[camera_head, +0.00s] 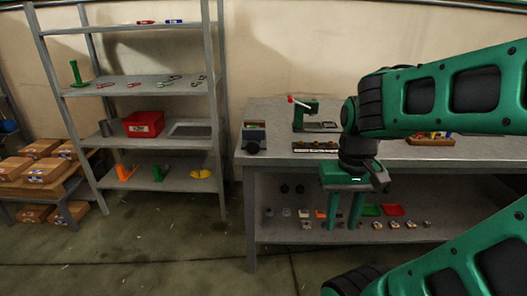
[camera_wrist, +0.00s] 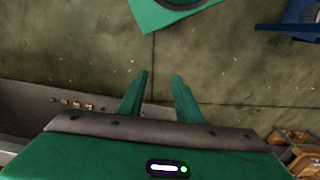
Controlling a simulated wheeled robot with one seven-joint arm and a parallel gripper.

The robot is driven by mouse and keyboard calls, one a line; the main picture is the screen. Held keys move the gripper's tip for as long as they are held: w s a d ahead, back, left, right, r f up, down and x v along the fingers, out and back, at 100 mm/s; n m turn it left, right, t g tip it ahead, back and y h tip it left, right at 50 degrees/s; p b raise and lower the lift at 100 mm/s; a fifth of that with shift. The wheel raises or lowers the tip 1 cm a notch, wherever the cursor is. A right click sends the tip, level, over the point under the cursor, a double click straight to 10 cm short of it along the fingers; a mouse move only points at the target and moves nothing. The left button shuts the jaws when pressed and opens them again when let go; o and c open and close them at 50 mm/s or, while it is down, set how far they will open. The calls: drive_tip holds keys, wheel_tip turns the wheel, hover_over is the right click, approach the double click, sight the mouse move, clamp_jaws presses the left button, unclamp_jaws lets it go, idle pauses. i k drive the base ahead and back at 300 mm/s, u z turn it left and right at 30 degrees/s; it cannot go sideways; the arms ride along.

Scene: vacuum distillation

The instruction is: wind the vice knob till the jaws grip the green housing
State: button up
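The vice (camera_head: 255,136) appears to be the small grey block at the left end of the workbench top, with a dark round knob (camera_head: 253,148) on its front. A small green piece, likely the housing, shows at its top, too small to tell how it sits between the jaws. My gripper (camera_head: 343,226) points down in front of the bench, right of the vice and lower than it. Its two green fingers are apart with nothing between them; they also show in the wrist view (camera_wrist: 160,76) above bare floor. The wrist view does not show the vice.
The workbench (camera_head: 246,200) has a green press-like device (camera_head: 308,114) with a red handle, a dark strip (camera_head: 315,147) and a wooden tray (camera_head: 430,141). Small parts lie on its lower shelf. A shelf rack (camera_head: 218,130) stands left. Floor between is clear.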

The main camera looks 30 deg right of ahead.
sight(253, 147)
drive_tip(key=z, duration=0.25)
drive_tip(key=i, duration=0.55)
drive_tip(key=z, duration=0.8)
